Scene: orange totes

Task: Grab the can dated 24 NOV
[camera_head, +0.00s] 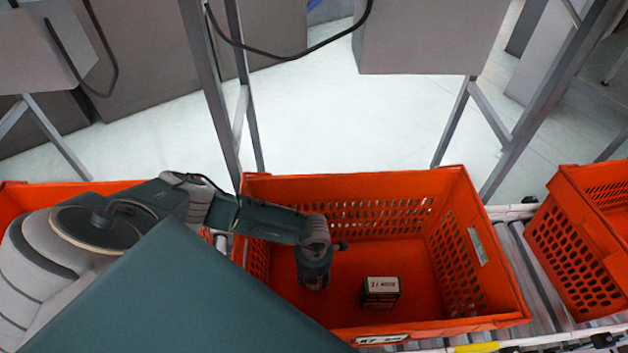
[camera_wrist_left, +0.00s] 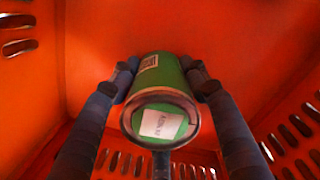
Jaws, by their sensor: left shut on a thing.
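My left gripper (camera_head: 314,275) reaches down into the middle orange tote (camera_head: 468,265). In the left wrist view its two fingers (camera_wrist_left: 161,82) are shut on the sides of a green can (camera_wrist_left: 168,72). The can's round end faces the camera and bears a white label (camera_wrist_left: 156,123); its print is too small to read surely. In the head view the gripper hides the held can. Another item (camera_head: 380,291), dark with a white printed label on top, stands in the tote to the right of the gripper. My right gripper is not in view.
The tote's perforated walls rise around the gripper. Its floor is bare to the right and behind the dark item. Another orange tote (camera_head: 592,240) stands at the right, and part of one (camera_head: 20,200) shows at the left. The totes rest on a roller conveyor (camera_head: 535,275).

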